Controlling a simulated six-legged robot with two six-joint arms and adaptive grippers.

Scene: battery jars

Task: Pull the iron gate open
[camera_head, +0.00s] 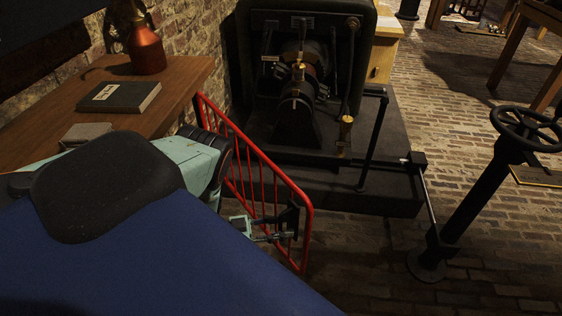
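The red iron gate (258,158) is a low frame of thin bars. It slants from beside the wooden desk down to a rounded end near the middle of the view. My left gripper (287,225) is at the lower part of the gate, close to its rounded end post. Its dark fingers overlap the bars in the picture. I cannot tell whether they are closed on a bar or only beside it. My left arm and a large blue part hide the lower left of the view. My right gripper is not in view.
A dark machine (296,118) stands on a black plinth (385,190) behind the gate. A black handwheel on a post (482,190) stands at the right. The wooden desk (180,78) holds a book (120,97) and a copper bottle (147,50). Brick floor shows right of the gate.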

